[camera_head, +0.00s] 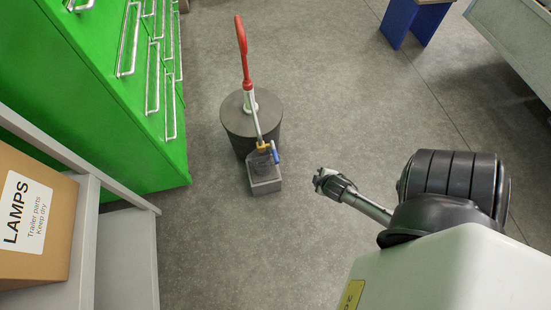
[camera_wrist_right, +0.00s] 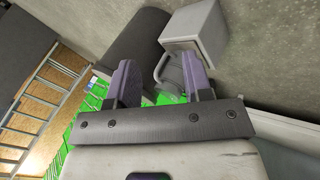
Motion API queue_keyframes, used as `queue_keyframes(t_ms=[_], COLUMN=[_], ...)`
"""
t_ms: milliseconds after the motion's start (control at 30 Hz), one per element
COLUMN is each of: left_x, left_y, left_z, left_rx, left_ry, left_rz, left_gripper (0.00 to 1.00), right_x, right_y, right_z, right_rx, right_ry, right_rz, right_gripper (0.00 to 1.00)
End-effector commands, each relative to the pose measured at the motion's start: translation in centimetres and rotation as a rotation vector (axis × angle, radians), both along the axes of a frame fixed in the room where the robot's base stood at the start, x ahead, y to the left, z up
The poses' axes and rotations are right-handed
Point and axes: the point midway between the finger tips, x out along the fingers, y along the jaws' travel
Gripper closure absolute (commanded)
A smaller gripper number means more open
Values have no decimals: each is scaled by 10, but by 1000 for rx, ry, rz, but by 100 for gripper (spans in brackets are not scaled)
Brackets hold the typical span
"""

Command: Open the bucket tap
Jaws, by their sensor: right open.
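In the head view a dark grey drum (camera_head: 238,118) stands on the floor with a red-handled pump (camera_head: 242,48) on top. In front of it are a brass tap (camera_head: 263,146) and its blue lever (camera_head: 275,153), above a small dark bucket (camera_head: 261,163) at a grey block (camera_head: 265,186). My right gripper (camera_wrist_right: 158,72) is open and empty in the right wrist view. A grey bucket with a wire handle (camera_wrist_right: 170,74) shows beyond its fingers, apart from them as far as I can tell. The tap and lever cannot be made out there. My left gripper is not in view.
A green cabinet (camera_head: 95,85) with metal handles stands left of the drum. A shelf with a LAMPS box (camera_head: 35,222) is at lower left. A white and black body with a metal rod (camera_head: 365,205) occupies the lower right. Floor (camera_head: 340,110) right of the drum is clear.

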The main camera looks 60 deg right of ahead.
Motion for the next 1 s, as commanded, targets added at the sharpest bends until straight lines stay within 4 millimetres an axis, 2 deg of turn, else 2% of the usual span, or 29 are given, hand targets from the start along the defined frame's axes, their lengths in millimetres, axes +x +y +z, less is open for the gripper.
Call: queue_keyframes(t_ms=[100, 267, 367, 500, 700, 867, 1000], left_x=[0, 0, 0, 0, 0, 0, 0], left_y=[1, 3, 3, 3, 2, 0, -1], left_z=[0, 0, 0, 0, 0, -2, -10], left_rx=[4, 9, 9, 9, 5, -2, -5], left_ry=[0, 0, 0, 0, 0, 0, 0], left_rz=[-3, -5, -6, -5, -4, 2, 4], left_gripper=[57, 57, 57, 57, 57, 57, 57], right_x=[1, 11, 20, 36, 45, 49, 64], right_y=[-17, -17, -6, 11, 27, 28, 27], right_z=[-12, -12, -2, 24, 51, 51, 47], right_rx=[-115, -287, -404, -577, -785, -848, -858], right_ry=[-75, -201, -296, -432, -541, -521, -516], right_rz=[181, 461, 628, 811, 961, 998, 1003], right_gripper=[54, 54, 54, 54, 54, 54, 54])
